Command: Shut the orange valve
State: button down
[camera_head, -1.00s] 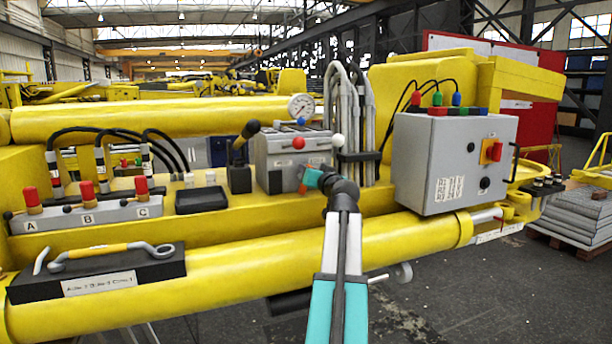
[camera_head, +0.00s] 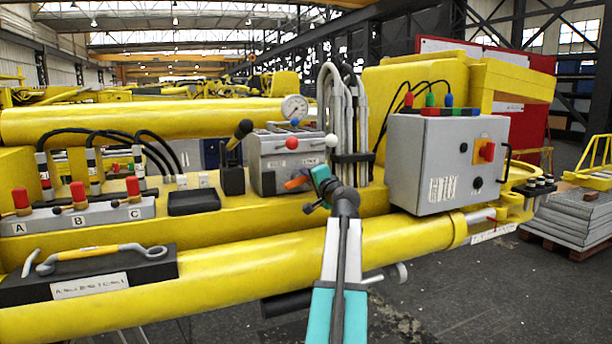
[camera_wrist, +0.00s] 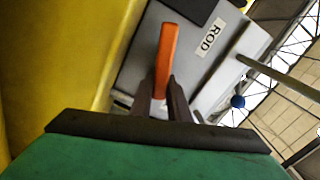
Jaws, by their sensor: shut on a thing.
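The orange valve (camera_head: 297,182) has a bar-like handle low on the front of the grey valve block (camera_head: 268,165). In the head view the handle lies nearly level, slightly tilted up to the right. My gripper (camera_head: 309,183) is at its right end, and its teal body hides part of it. In the wrist view the orange handle (camera_wrist: 167,55) stands out between the two dark fingers of my gripper (camera_wrist: 163,88). The fingers are shut on its near end. A label reading ROD (camera_wrist: 214,39) is on the grey face beside the handle.
A red-knobbed lever (camera_head: 291,143) and a white-knobbed lever (camera_head: 331,140) stick out just above my gripper. A gauge (camera_head: 295,107) stands behind the block. Grey hoses (camera_head: 335,115) rise close to the right. A grey control box (camera_head: 447,165) stands further right.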

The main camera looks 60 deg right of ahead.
jog(key=shift+d+f+m+p, duration=0.15)
jog(key=shift+m+p, duration=0.1)
jog(key=shift+m, duration=0.75)
jog(key=shift+a+f+m+p, duration=0.15)
jog(key=shift+m+p, duration=0.1)
jog(key=shift+m, duration=0.75)
jog(key=shift+d, duration=0.1)
jog(key=c, duration=1.7)
grip_release()
jog(key=shift+f, duration=0.15)
jog(key=shift+f, duration=0.1)
jog(key=shift+s, duration=0.1)
jog(key=shift+b+v, duration=0.35)
jog(key=shift+v, duration=0.65)
jog(key=b+v, duration=0.2)
jog(key=v, duration=0.9)
jog(key=shift+s+a+b, duration=0.2)
jog(key=shift+a+b, duration=0.1)
